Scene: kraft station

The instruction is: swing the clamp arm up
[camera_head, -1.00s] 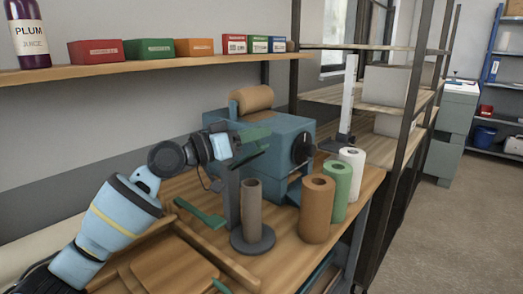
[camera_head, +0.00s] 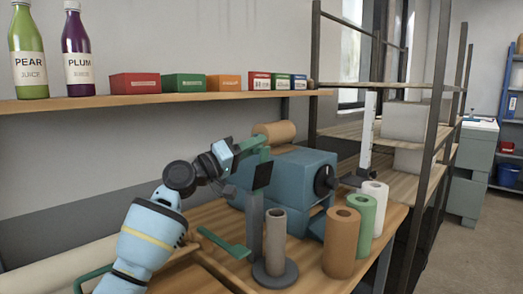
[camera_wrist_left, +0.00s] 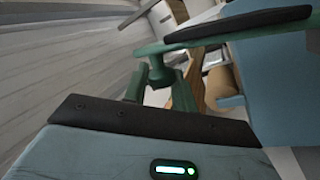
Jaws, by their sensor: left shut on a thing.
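The clamp arm (camera_head: 250,144) is a green bar near the top of a grey post (camera_head: 256,218) on the bench, in front of the blue machine (camera_head: 300,170). A dark plate (camera_head: 263,176) shows just below it. My left gripper (camera_head: 237,151) is shut on the clamp arm; its fingertips are small and partly hidden in the head view. In the left wrist view a green bar (camera_wrist_left: 190,36) with a dark pad crosses the top. I cannot tell its exact angle. My right gripper is not in view.
A grey-brown tube on a round base (camera_head: 275,240) stands close to the post. Brown (camera_head: 341,245), green (camera_head: 364,215) and white (camera_head: 377,200) rolls stand to the right. A green lever (camera_head: 225,243) lies low at the left. A shelf (camera_head: 200,97) with bottles and boxes runs above.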

